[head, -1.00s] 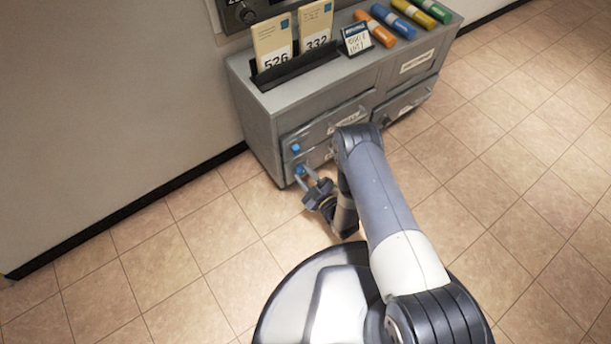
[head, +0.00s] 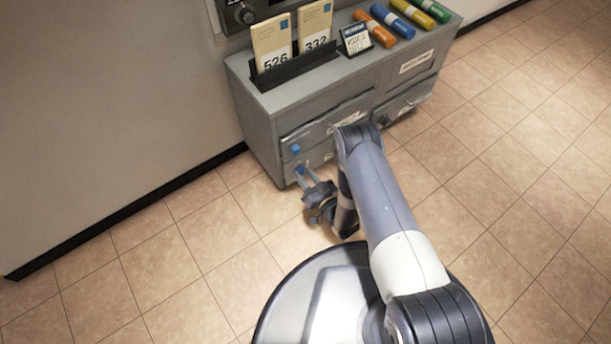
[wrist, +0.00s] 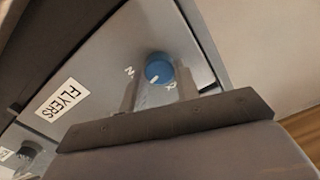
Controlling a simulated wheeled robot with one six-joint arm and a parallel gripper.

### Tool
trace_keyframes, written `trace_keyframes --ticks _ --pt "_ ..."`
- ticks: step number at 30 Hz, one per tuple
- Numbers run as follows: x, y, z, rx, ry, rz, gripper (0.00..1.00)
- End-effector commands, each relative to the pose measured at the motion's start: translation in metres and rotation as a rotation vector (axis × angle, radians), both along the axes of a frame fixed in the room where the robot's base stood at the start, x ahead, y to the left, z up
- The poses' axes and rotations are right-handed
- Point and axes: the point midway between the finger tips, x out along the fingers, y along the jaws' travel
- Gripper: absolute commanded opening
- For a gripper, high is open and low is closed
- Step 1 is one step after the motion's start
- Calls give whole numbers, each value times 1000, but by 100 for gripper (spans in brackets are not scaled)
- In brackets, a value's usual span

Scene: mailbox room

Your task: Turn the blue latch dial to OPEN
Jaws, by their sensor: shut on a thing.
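The blue latch dial (wrist: 158,68) is round, with a white pointer mark on its rim facing the lower part of the wrist view. It sits on a grey drawer front (wrist: 100,62) with a FLYERS label; small letters beside the dial are partly hidden. My gripper (wrist: 157,80) has one finger on each side of the dial and is shut on it.
The grey cabinet (head: 262,125) stands against the wall. On top are a holder with envelopes 526 (head: 272,45) and 332 (head: 315,25), a small sign (head: 356,40) and several coloured tubes (head: 412,14). A dark knob (wrist: 28,150) is at the wrist view's lower left. Tiled floor (head: 200,235) is clear.

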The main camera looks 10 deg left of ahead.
Motion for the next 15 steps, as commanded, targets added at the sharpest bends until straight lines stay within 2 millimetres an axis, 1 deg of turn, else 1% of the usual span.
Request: trace_keyframes --ticks 6,15 --pt "0 0 -1 94 112 -1 8" --pt "0 0 -1 167 198 -1 8"
